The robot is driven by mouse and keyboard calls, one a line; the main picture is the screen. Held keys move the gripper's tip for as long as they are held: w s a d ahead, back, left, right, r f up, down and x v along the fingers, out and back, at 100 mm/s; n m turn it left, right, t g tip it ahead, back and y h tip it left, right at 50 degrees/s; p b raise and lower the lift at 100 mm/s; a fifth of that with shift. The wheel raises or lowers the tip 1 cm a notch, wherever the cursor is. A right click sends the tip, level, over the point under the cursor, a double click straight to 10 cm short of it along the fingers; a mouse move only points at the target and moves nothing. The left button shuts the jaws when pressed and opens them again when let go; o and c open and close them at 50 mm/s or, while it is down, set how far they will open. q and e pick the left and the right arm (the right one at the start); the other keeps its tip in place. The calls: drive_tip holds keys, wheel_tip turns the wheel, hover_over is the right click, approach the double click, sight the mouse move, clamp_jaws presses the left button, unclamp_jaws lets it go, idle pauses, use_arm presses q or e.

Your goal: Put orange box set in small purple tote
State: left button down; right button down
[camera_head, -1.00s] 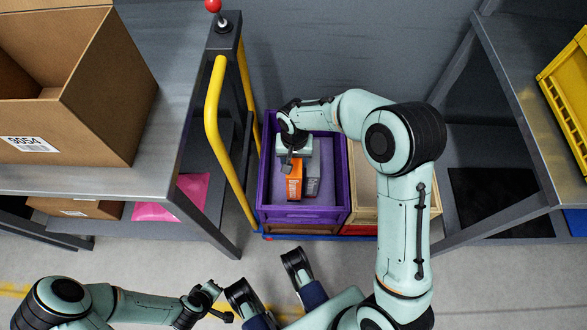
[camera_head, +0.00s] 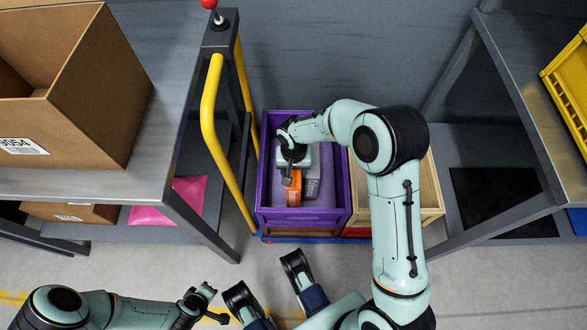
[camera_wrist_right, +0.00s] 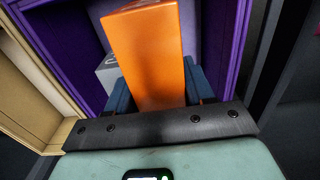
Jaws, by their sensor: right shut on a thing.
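The orange box set (camera_head: 293,191) is inside the purple tote (camera_head: 303,218) in the head view. It also shows large in the right wrist view (camera_wrist_right: 148,55). My right gripper (camera_head: 290,178) is shut on it, with blue fingers on either side of the box. Whether the box touches the tote floor cannot be told. A grey box (camera_head: 312,186) stands beside it in the tote, and it shows partly behind the orange box in the wrist view (camera_wrist_right: 107,72).
A light wooden crate (camera_head: 428,205) stands right of the tote. A yellow cart handle (camera_head: 211,115) rises to its left. A shelf with a large cardboard box (camera_head: 105,100) is at left; another shelf with a yellow bin (camera_head: 571,95) is at right.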

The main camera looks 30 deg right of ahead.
use_arm(q)
drive_tip(key=shift+s+a+f, duration=0.1)
drive_tip(key=shift+f, duration=0.2)
use_arm(e)
drive_tip(key=shift+f, duration=0.3)
drive_tip(key=shift+c, duration=2.1)
unclamp_jaws()
use_arm(q)
drive_tip(key=shift+r, duration=0.1)
use_arm(e)
drive_tip(key=shift+r, duration=0.1)
use_arm(q)
drive_tip(key=s+d+r+g+p, duration=0.1)
drive_tip(key=s+d+r+p, duration=0.1)
drive_tip(key=s+r+p, duration=0.1)
drive_tip(key=shift+s+d+r+h, duration=0.4)
drive_tip(key=shift+s+r, duration=0.15)
drive_tip(key=shift+s, duration=0.2)
use_arm(e)
wheel_tip(320, 180, up, 13)
